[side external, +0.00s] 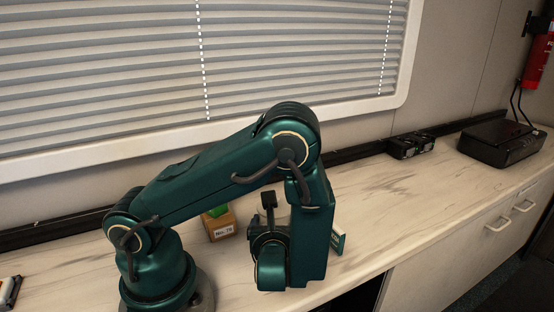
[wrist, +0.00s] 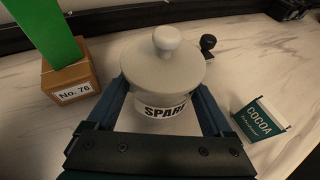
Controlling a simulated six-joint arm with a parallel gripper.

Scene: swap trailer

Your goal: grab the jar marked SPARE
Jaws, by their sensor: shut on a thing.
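The jar marked SPARE (wrist: 160,75) is pale grey with a knobbed lid and a white label band. In the wrist view it stands between the two fingers of my gripper (wrist: 165,100), one on each side, and the gripper is shut on it. The last letter of the label is partly hidden by a finger. In the side external view my gripper (side external: 270,225) points down over the counter behind my wrist, and the jar is mostly hidden there. I cannot tell whether the jar touches the counter.
A wooden block marked No. 76 (wrist: 72,82) with a green piece on it stands left of the jar. A COCOA box (wrist: 262,118) stands to the right. A black device (side external: 500,142) sits at the counter's far right.

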